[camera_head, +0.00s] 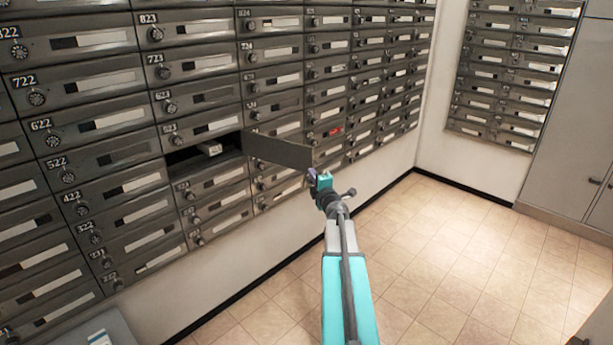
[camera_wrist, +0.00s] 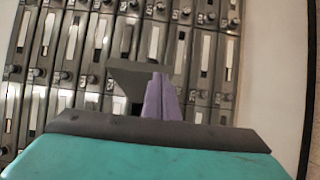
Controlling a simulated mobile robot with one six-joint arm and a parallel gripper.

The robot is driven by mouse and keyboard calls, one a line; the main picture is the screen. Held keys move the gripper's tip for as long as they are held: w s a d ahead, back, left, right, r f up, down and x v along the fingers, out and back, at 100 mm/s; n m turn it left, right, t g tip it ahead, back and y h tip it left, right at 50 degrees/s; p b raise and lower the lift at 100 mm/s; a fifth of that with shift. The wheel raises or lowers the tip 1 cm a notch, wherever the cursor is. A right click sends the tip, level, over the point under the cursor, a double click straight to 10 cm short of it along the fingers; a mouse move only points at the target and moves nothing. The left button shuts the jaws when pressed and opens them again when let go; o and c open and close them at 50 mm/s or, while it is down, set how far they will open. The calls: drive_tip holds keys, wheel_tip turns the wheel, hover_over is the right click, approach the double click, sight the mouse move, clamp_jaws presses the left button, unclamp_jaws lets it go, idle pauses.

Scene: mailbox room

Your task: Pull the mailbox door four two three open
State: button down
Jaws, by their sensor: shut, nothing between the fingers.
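The mailbox door four two three (camera_head: 278,152) stands swung out from the wall, hinged on its right side. Its own number is not readable; its compartment lies directly below door 523. The open compartment (camera_head: 185,156) is dark, with a small pale item (camera_head: 210,149) inside. My gripper (camera_head: 320,178) is shut and empty, close to the free outer edge of the door. In the wrist view the purple fingers (camera_wrist: 162,97) are together beside the dark door panel (camera_wrist: 135,80). I cannot tell whether they touch it.
Rows of closed grey mailboxes (camera_head: 92,40) with round knobs surround the open one. A second mailbox bank (camera_head: 510,75) hangs on the far wall at the right, beside a grey cabinet (camera_head: 575,120). The tiled floor (camera_head: 440,260) is clear.

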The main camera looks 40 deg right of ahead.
drive_tip(key=shift+w+d+p, duration=0.25)
drive_tip(key=shift+d, duration=0.7)
drive_tip(key=shift+w+d+p, duration=0.2)
drive_tip(key=shift+d, duration=0.75)
drive_tip(key=shift+w+d+p, duration=0.25)
drive_tip(key=shift+d, duration=0.7)
drive_tip(key=shift+s, duration=0.1)
drive_tip(key=b+v, duration=0.1)
drive_tip(key=v, duration=1.2)
drive_tip(key=shift+s+a+b, duration=0.2)
drive_tip(key=shift+s+b, duration=0.1)
drive_tip(key=shift+b, duration=0.05)
